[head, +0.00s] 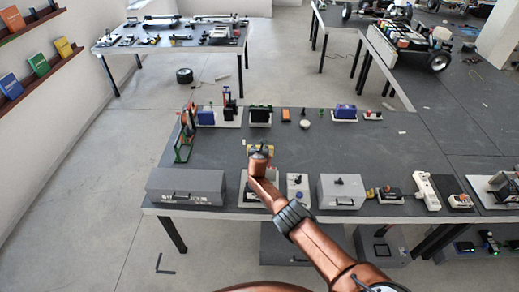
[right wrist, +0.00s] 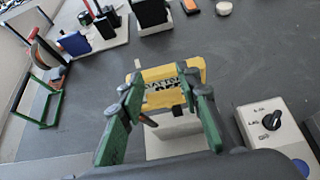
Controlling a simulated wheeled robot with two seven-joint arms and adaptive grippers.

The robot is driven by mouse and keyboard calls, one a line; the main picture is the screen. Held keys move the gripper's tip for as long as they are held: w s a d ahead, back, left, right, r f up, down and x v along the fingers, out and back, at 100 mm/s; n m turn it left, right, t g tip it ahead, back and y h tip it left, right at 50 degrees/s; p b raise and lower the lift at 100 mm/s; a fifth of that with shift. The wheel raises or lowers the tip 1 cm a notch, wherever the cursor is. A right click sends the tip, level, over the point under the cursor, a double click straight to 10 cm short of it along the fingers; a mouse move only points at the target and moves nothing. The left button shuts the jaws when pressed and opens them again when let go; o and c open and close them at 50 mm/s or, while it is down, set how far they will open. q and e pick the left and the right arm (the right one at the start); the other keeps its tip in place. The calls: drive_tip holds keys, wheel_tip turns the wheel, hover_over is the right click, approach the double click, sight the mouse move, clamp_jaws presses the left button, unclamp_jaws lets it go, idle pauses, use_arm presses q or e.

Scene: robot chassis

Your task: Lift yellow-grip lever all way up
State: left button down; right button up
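The yellow grip (right wrist: 160,76) with dark lettering lies just beyond my right fingertips in the right wrist view. A white-grey box-like base (right wrist: 172,135) shows below it, and a small dark stick is between my fingers. My right gripper (right wrist: 160,77) has green fingers that stand apart with a clear gap. The yellow grip reaches past both fingertips; I cannot tell whether they touch it. In the head view, a bit of the yellow grip (head: 270,148) shows behind my right gripper (head: 259,150). My wrist hides much of the lever's base. My left gripper is not in view.
A grey box (head: 187,187) stands left of the lever on the dark table. A white panel with a black knob (right wrist: 270,121) stands close on the right. A green-framed wheel device (head: 185,135) is at the table's left edge. The table's middle (head: 350,150) is clear.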

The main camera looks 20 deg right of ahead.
drive_tip(key=shift+o, duration=0.8)
drive_tip(key=shift+w+d+r, duration=0.1)
drive_tip(key=shift+w+r, duration=0.15)
drive_tip(key=shift+r, duration=0.15)
drive_tip(key=o, duration=0.3)
drive_tip(key=shift+f, duration=0.3)
drive_tip(key=shift+s, duration=0.1)
drive_tip(key=shift+s+a, duration=0.15)
drive_tip(key=shift+a, duration=0.4)
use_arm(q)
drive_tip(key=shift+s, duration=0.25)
use_arm(e)
drive_tip(key=v, duration=1.1)
drive_tip(key=shift+s+d+r, duration=0.25)
drive_tip(key=shift+d+r, duration=0.05)
drive_tip(key=shift+d, duration=0.05)
